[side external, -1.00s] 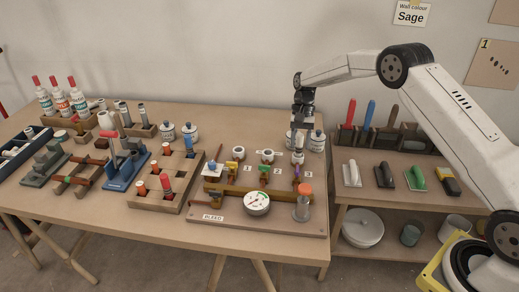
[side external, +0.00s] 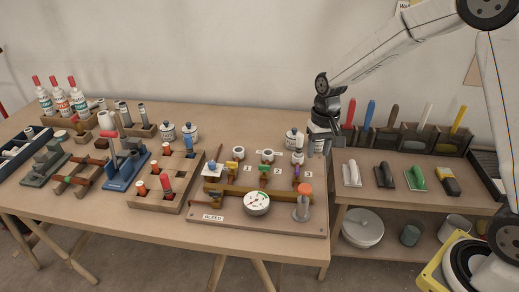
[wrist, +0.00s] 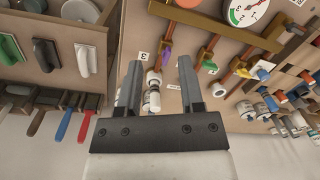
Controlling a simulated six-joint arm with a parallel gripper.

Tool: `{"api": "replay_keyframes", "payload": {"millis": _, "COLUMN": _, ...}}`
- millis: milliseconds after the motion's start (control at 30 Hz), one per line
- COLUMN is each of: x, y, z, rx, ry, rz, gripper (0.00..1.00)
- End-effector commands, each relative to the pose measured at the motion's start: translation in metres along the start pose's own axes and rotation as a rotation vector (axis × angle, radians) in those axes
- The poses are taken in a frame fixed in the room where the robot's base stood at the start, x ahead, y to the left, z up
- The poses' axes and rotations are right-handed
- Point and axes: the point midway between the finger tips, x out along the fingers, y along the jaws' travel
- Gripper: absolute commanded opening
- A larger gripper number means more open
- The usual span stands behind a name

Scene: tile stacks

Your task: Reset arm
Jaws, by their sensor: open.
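A white jar (wrist: 152,100) shows beyond the gap between the fingers. The valve board (side external: 290,224), with its round gauge (side external: 257,203) and coloured valve handles, lies in front and to the left of my gripper.
A side bench (side external: 360,194) on the right holds several trowels and floats, with a rack of coloured-handled tools behind. A wooden block rack (side external: 145,201), a blue stand (side external: 124,180) and bottles (side external: 62,98) fill the left of the table. Free room lies above the table.

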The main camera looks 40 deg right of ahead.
Motion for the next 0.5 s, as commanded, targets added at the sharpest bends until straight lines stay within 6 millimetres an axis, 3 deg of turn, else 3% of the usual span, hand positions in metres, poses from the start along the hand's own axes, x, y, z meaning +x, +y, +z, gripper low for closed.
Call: {"api": "replay_keyframes", "payload": {"millis": 500, "x": -0.008, "y": 0.018, "z": 0.106, "rx": -0.279, "ry": 0.191, "rz": 0.017, "gripper": 0.49}}
